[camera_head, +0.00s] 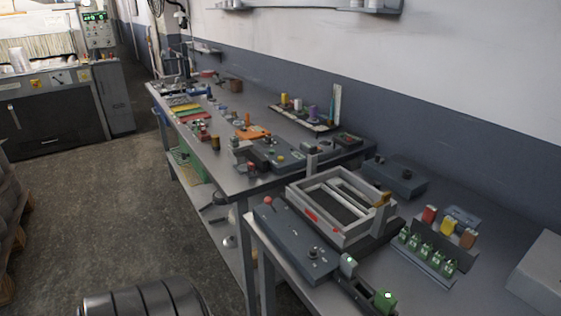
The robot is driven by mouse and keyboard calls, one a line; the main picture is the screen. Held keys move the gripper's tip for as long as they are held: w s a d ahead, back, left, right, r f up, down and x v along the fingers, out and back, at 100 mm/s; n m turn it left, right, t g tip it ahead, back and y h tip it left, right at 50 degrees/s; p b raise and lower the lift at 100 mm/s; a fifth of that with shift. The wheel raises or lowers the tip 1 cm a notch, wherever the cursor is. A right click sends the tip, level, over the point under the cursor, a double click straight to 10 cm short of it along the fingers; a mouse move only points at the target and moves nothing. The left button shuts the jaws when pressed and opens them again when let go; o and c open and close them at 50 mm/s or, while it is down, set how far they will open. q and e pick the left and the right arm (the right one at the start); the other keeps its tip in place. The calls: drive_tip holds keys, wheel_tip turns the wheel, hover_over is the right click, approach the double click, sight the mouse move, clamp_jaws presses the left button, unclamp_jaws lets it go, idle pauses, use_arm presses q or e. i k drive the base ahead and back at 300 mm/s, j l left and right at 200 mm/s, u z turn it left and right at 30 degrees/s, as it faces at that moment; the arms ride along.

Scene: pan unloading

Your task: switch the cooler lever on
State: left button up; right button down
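A dark grey box (291,236) lies on the near table at the left of a grey frame fixture. A small red ball knob (268,201) stands at its far left corner, and a small dark knob (313,253) sits near its near end. I cannot read any label, so I cannot tell for certain which part is the cooler lever or which way it is set. Neither of my grippers is in view.
The grey frame (331,236) stands on the near table (446,296). A dark block with a green part (386,299) is in front. A long bench (227,183) with tools runs behind. The floor at left is mostly clear.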

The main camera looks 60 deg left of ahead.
sight(268, 200)
drive_tip(key=u, duration=1.3)
